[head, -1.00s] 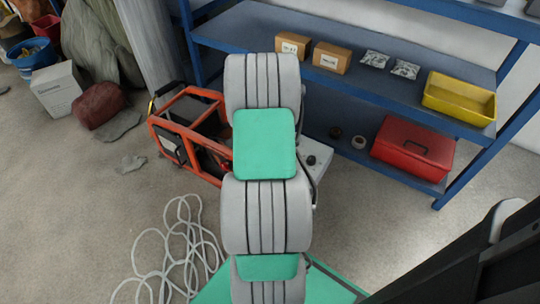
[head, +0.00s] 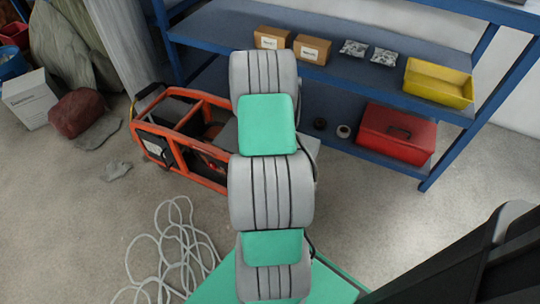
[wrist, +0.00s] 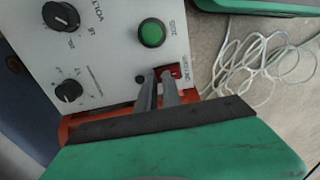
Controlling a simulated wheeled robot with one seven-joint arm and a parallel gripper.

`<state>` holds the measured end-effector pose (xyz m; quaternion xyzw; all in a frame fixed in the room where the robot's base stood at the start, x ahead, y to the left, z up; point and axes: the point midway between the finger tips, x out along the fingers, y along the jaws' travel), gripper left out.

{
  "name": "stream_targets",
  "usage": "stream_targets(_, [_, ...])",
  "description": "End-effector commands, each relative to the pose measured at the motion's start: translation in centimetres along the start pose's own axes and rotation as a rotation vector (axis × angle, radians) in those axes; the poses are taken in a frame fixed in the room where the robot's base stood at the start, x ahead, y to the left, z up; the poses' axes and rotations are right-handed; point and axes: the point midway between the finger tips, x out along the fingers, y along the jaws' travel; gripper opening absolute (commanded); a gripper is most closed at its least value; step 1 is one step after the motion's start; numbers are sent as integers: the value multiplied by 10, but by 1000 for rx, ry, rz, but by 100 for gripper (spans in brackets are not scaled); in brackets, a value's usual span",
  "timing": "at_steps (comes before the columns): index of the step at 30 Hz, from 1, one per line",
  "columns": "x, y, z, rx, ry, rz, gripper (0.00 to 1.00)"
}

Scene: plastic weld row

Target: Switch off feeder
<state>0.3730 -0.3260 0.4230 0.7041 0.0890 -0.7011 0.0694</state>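A white control panel (wrist: 110,55) fills the upper left of the wrist view, with a green round button (wrist: 152,33) and a small red switch (wrist: 176,72). In the wrist view, my gripper (wrist: 156,76) has its two slim grey fingers close together over the panel, nothing seen between them. The fingertips are right beside the red switch and cover part of it; I cannot tell whether they touch it. In the head view, the orange-framed machine (head: 165,138) stands on the floor behind my arm, which hides my gripper and most of the panel.
Two black knobs (wrist: 61,16) sit on the panel. A loose pale cable (head: 170,245) lies on the floor at left. A blue shelf (head: 225,30) behind holds boxes, a yellow bin (head: 438,84) and a red toolbox (head: 396,134).

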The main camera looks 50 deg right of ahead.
Motion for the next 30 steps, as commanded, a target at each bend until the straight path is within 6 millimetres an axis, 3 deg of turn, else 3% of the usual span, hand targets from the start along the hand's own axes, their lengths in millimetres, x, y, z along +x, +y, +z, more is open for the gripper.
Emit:
stream_targets(1, [10, -7, 5, 2, -13, -14, 0])
stream_targets(23, [11, -27, 6, -3, -13, -26, 0])
stream_targets(26, [7, -27, 5, -4, -13, -26, 0])
stream_targets(30, [-17, -25, 3, -4, -9, -18, 0])
